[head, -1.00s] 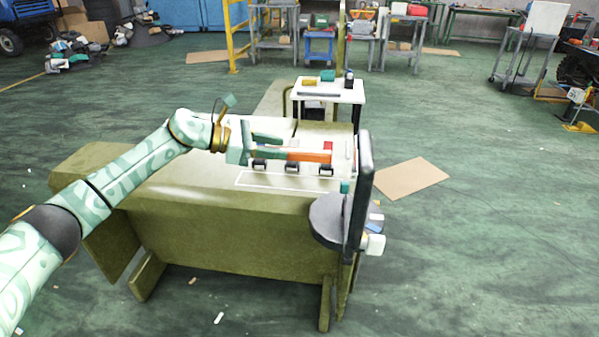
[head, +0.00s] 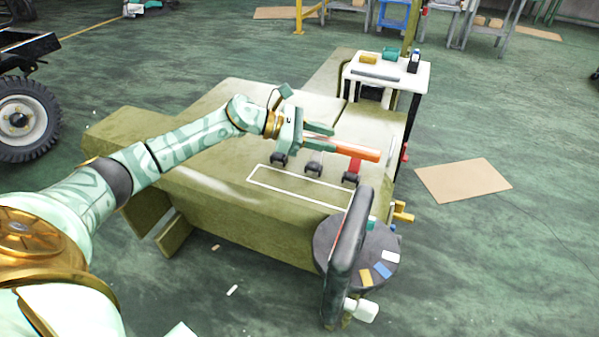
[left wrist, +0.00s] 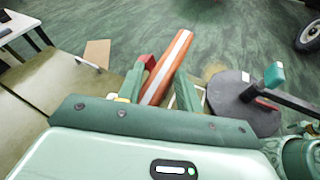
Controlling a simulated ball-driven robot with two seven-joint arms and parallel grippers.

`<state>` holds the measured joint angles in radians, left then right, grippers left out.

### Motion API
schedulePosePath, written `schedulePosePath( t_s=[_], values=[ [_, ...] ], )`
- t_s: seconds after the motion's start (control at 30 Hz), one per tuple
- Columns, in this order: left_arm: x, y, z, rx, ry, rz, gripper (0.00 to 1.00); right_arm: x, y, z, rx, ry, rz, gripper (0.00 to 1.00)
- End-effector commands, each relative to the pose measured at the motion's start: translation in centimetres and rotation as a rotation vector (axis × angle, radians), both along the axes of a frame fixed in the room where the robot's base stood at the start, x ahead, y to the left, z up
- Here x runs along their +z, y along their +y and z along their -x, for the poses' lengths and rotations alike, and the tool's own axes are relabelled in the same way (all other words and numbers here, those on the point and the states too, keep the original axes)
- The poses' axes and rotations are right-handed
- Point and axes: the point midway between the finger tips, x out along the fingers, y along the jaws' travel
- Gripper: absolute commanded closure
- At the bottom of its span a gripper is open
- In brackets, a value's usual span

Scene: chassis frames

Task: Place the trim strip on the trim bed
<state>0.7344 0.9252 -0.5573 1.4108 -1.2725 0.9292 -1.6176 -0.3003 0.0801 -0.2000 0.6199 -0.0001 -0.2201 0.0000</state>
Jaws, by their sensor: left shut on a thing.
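The trim strip is an orange bar (head: 358,152) with a pale stripe along it in the left wrist view (left wrist: 167,66). My left gripper (head: 334,139) is shut on it, and the strip sticks out to the right past the fingers. It is over the olive chassis frame (head: 230,130), behind a white rectangular outline (head: 270,186) on its top, which looks like the trim bed. Several black clips (head: 313,170) stand along the outline's far side. Whether the strip touches the clip below it I cannot tell. My right gripper is not in view.
A dark round disc (head: 383,262) with a tall black upright (head: 347,250) stands at the frame's near right corner. A white-topped stand (head: 388,72) with small items is behind. A cardboard sheet (head: 463,181) lies on the floor to the right.

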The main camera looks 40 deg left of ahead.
Motion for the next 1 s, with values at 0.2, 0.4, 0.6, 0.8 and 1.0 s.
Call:
schedulePosePath(
  t_s=[0.2, 0.4, 0.6, 0.8, 1.0],
  values=[
    [-4.3, 1.8, 4.1, 0.001, 0.004, 0.002, 1.00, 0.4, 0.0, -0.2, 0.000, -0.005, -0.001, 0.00],
    [-6.1, 2.4, 5.4, -0.001, 0.001, 0.003, 1.00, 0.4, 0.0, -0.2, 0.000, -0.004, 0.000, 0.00],
    [-8.7, 2.6, 5.9, 0.000, 0.003, 0.002, 1.00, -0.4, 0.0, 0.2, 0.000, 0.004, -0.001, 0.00],
    [-10.0, 2.6, 5.9, 0.000, 0.003, -0.002, 1.00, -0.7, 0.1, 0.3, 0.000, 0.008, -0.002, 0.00],
    [-10.4, 2.6, 6.1, -0.001, 0.012, -0.006, 0.72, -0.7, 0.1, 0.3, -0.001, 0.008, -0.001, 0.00]
  ],
)
